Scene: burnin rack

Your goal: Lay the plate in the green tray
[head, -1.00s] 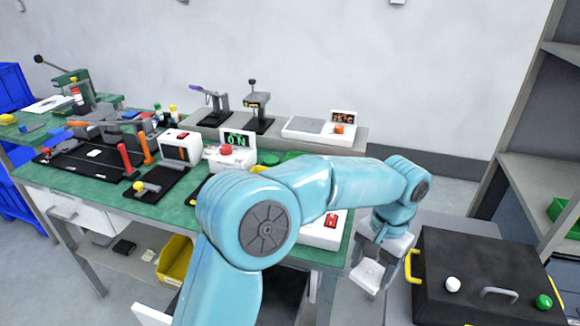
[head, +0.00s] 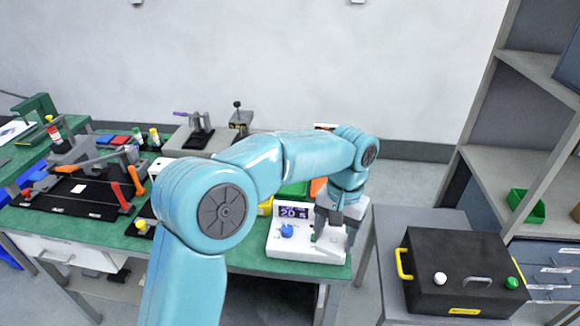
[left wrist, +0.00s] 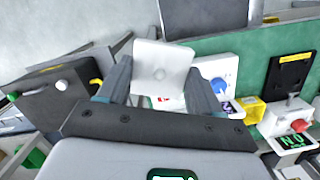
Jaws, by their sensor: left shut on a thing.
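My left gripper (head: 332,232) is over the right end of the green-topped bench. In the left wrist view the pale, square plate (left wrist: 163,65) sits between the two fingers of my left gripper (left wrist: 158,78), which is shut on it. In the head view the plate is hard to tell from the white unit behind it. A green thing (head: 293,189) shows partly behind my arm on the bench; I cannot tell whether it is the green tray. A small green bin (head: 525,204) stands on the right shelf. My right gripper is not in view.
A white unit with a blue knob (head: 287,230) and a lit display stands at the bench's right end, close to my gripper. A black case (head: 455,270) with a yellow handle stands on a grey table to the right. Fixtures crowd the left of the bench.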

